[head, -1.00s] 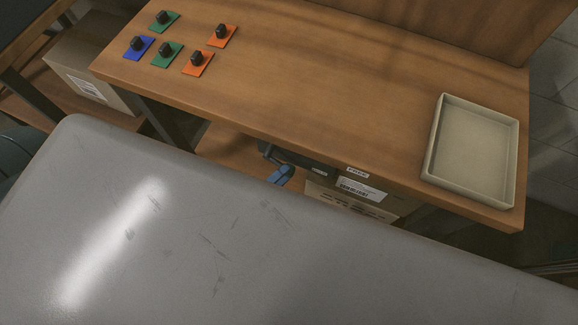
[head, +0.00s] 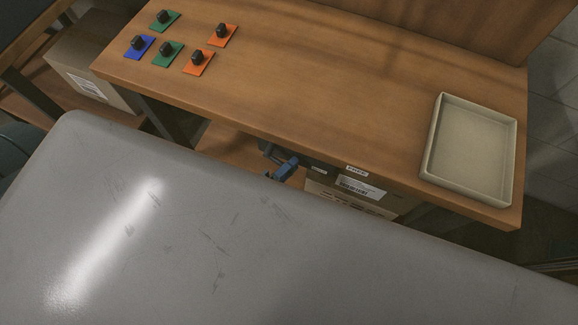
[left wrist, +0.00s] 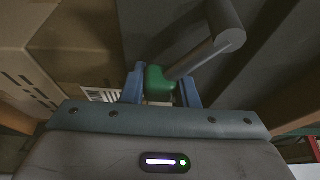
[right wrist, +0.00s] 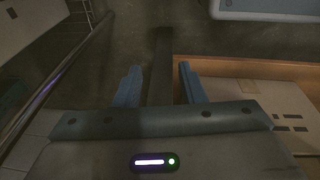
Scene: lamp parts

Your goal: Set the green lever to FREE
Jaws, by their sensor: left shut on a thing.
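In the left wrist view, the green lever tip (left wrist: 158,82) sits between the blue fingers of my left gripper (left wrist: 161,90), which is shut on it. A grey round bar (left wrist: 207,52) runs from the green part up to the right. In the head view, my left gripper (head: 287,168) shows as a blue shape under the table's front edge; the green lever is hidden there. A white label (head: 357,170) that seems to read FREE is on the table edge to its right. A smaller label (head: 319,170) is closer. My right gripper (right wrist: 160,86) is open and empty.
Several coloured plates with black knobs, such as a blue one (head: 139,46), lie on the wooden table (head: 320,90). A beige tray (head: 427,165) stands at the right end. A cardboard box (head: 338,198) sits below the table. A grey surface (head: 150,240) fills the foreground.

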